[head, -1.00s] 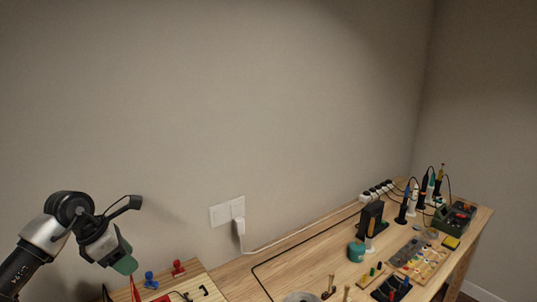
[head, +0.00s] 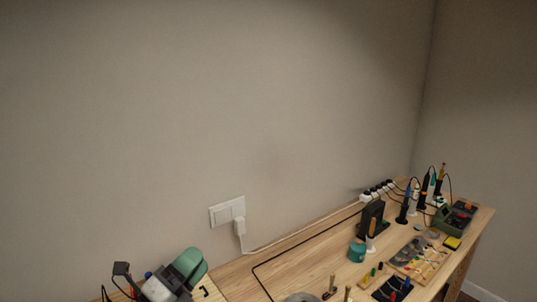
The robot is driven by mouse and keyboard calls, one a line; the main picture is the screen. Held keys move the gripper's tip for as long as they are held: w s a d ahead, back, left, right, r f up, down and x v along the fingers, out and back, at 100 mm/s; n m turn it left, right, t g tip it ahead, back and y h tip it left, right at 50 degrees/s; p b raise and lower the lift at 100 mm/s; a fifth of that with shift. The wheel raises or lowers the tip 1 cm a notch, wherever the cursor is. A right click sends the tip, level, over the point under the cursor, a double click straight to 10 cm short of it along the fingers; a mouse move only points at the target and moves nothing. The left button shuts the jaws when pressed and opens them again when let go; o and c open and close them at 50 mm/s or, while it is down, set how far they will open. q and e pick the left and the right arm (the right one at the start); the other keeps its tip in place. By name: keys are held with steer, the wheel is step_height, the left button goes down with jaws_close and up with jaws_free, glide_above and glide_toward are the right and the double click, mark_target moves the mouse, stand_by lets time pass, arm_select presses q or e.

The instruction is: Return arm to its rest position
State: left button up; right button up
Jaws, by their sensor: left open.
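Most of the arm is below the picture's edge. My right gripper is out of view.
The wooden workbench (head: 238,278) runs along the wall to the right. A teal container (head: 357,251), a black stand (head: 371,217), a parts tray (head: 430,262) and a green soldering station (head: 453,219) stand on it. A black cable crosses the bench. A wall socket (head: 227,212) has a plug in it.

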arm_select(q)
steer(key=s+a+f+n+g+y, duration=0.2)
steer(key=s+a+f+n+y, duration=0.25)
steer(key=f+n+y, duration=0.55)
steer(key=s+a+f+n+g+y, duration=0.1)
steer(key=s+a+f+n+y, duration=0.4)
steer(key=n, duration=0.8)
steer(key=s+d+f+n+g, duration=0.25)
steer(key=s+f+g, duration=0.25)
steer(key=s, duration=0.4)
steer(key=s+d+f+n+g, duration=0.1)
steer(key=s+f+n+g, duration=0.2)
steer(key=s+f+g, duration=0.45)
step_height(320, 180, down, 25)
steer(key=s+b, duration=0.2)
steer(key=b, duration=0.3)
steer(key=s+a+f+b, duration=0.1)
steer(key=s+f+b, duration=0.1)
steer(key=s+f, duration=0.6)
steer(key=s+a+f+b, duration=0.2)
steer(key=s+f, duration=0.6)
steer(key=f, duration=0.7)
steer(key=shift+m+g+h+b, duration=0.3)
steer(key=shift+m+g+b, duration=0.05)
steer(key=shift+m, duration=0.1)
steer(key=shift+f, duration=0.1)
